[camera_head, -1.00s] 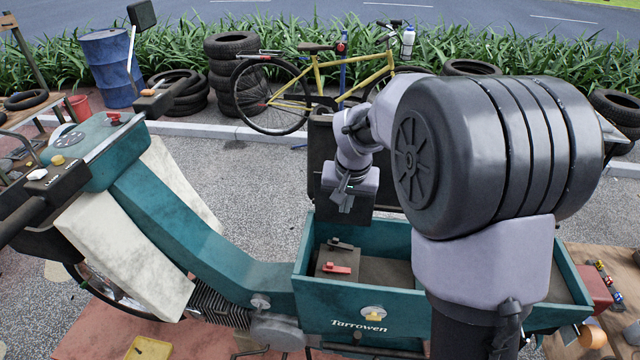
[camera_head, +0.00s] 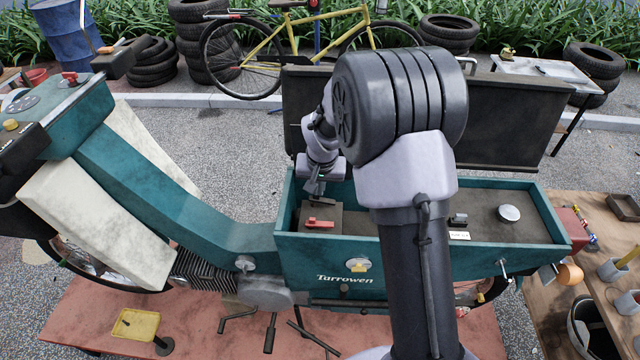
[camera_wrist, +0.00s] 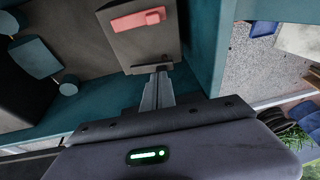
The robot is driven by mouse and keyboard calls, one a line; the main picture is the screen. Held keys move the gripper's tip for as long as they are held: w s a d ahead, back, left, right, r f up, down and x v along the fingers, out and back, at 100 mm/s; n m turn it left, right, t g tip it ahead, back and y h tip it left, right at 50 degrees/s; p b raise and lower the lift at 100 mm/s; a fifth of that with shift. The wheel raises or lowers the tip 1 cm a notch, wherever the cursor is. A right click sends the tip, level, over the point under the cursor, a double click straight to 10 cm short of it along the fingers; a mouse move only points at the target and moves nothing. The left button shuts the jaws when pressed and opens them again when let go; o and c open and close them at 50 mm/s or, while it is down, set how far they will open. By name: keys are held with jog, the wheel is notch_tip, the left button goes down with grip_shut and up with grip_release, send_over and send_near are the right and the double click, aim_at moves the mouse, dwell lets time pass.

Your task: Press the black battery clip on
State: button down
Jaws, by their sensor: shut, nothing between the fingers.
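The battery (camera_head: 333,213) is a dark brown box at the left end of the open teal cart body (camera_head: 285,240). Its red clip (camera_head: 320,224) lies on the near side of its top, and also shows in the wrist view (camera_wrist: 138,19). My gripper (camera_head: 317,199) points down, shut and empty, over the far side of the battery, where the black clip sits. In the wrist view the fingertips (camera_wrist: 161,74) reach the battery's edge at a small dark piece, apparently the black clip (camera_wrist: 150,66). The fingers partly hide it; I cannot tell whether they touch or how it is seated.
The teal wall stands close around the battery. An upright dark lid (camera_head: 510,120) is behind the body. A round silver cap (camera_head: 509,213) lies on the floor to the right. My arm hides the middle of the bay.

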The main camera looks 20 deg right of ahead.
jog(key=f+b, duration=0.1)
jog(key=a+f+b, duration=0.1)
jog(key=shift+w+a+f+b, duration=0.15)
jog(key=shift+b, duration=0.2)
jog(key=shift+r+p, duration=0.3)
jog(key=shift+p, duration=0.05)
